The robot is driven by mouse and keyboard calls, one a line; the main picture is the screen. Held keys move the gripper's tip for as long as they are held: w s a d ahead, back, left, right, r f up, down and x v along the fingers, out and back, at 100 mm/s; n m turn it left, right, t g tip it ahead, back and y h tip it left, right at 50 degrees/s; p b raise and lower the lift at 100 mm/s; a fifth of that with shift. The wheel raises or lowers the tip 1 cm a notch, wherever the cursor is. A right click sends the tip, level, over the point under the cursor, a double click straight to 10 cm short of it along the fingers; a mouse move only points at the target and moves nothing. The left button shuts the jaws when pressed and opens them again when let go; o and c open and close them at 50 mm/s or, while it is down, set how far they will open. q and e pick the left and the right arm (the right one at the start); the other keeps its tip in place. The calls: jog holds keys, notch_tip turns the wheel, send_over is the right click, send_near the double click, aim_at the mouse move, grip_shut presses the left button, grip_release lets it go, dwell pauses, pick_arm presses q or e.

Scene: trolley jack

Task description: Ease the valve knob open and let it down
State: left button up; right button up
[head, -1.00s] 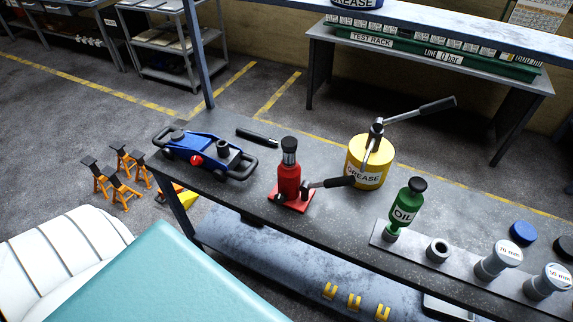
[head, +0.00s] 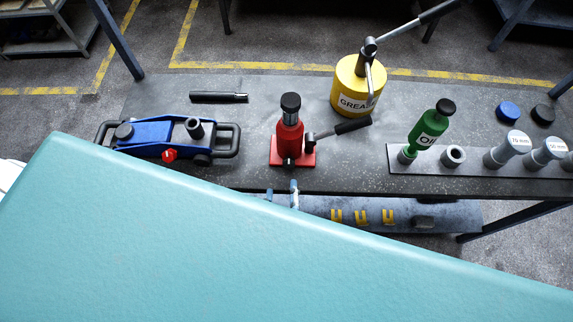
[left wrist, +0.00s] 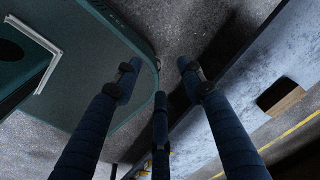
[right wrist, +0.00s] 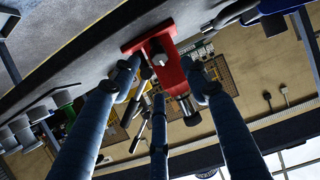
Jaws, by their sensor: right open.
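A blue trolley jack (head: 150,133) lies on the bench with a red knob (head: 169,155) on its near side. A red bottle jack (head: 290,135) stands upright right of it; a small valve stub (head: 289,163) shows at its base front. My right gripper (head: 282,192) shows only as fingertips at the bench's front edge, below the bottle jack. In the right wrist view its fingers (right wrist: 162,72) are spread and empty, with the bottle jack (right wrist: 170,45) and its stub (right wrist: 160,59) ahead. In the left wrist view, my left gripper (left wrist: 160,75) is open and empty, away from the jacks.
A yellow grease can (head: 352,100) and a green oil bottle (head: 430,128) stand to the right on the bench (head: 260,86). A black bar (head: 218,97) lies behind the trolley jack. My teal body covers the lower foreground.

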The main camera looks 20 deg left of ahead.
aim_at(289, 165)
jog(key=p+x, duration=0.1)
jog(key=x, duration=0.2)
jog(key=p+x, duration=0.1)
jog(key=x, duration=0.2)
jog(key=p+x, duration=0.1)
jog(key=x, duration=0.2)
jog(key=shift+w+r, duration=0.25)
jog(key=shift+w, duration=0.35)
jog(key=shift+w+f+p, duration=0.2)
jog(key=shift+w+p, duration=0.1)
pick_arm(q)
jog(key=r, duration=0.1)
jog(key=d+r, duration=0.2)
jog(key=shift+w+r, duration=0.15)
jog(key=shift+r, duration=0.25)
jog(key=shift+d, duration=0.1)
pick_arm(e)
jog(key=shift+c, duration=0.6)
pick_arm(q)
jog(key=shift+d, duration=0.4)
pick_arm(e)
jog(key=c, duration=1)
